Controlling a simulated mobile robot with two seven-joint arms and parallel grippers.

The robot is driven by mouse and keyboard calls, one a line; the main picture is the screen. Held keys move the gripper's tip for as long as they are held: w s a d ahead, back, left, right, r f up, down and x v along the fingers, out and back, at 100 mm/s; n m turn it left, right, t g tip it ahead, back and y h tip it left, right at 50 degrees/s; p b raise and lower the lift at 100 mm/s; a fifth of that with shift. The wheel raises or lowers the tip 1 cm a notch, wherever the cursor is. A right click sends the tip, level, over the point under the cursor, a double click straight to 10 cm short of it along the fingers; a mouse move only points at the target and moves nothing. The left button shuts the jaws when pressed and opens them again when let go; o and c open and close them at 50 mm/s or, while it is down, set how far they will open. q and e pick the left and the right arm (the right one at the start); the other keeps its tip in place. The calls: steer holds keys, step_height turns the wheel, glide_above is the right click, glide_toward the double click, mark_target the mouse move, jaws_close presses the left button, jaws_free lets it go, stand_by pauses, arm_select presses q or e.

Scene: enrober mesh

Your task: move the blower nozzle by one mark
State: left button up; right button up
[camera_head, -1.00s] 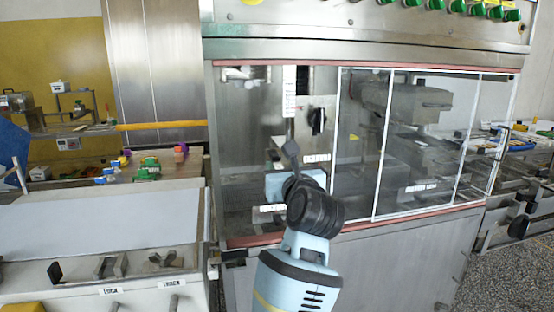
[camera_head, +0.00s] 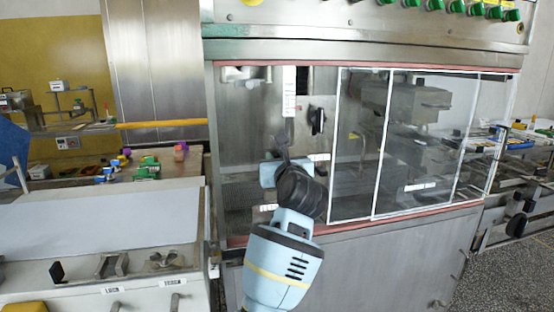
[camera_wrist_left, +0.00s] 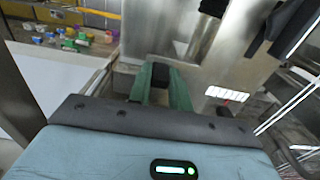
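My left gripper (camera_head: 281,146) reaches through the open left bay of the steel enrober cabinet (camera_head: 345,262). In the left wrist view its green fingers (camera_wrist_left: 161,84) have a dark part between their tips. I cannot tell whether that is pads or something held. A white marked scale strip (camera_head: 289,91) hangs above the gripper. A black knob or handle (camera_head: 317,120) is right of and above it, apart from the fingers. A pale pipe-like fitting (camera_head: 243,75) is at the upper left of the bay. I cannot tell surely which part is the blower nozzle. My right gripper is not in view.
Framed clear panels (camera_head: 354,150) close off the cabinet right of the open bay. A red-brown sill (camera_head: 408,217) runs along its lower edge. A white-topped machine (camera_head: 95,228) stands at the left. Small coloured items (camera_head: 149,167) lie on a bench behind it.

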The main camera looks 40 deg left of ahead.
arm_select(q)
jaws_close()
steer(key=shift+f, duration=0.95)
steer(key=o, duration=0.6)
jaws_free()
steer(key=shift+r, duration=0.1)
steer(key=shift+o, duration=0.3)
steer(key=shift+r, duration=0.1)
steer(key=shift+s+d, duration=0.1)
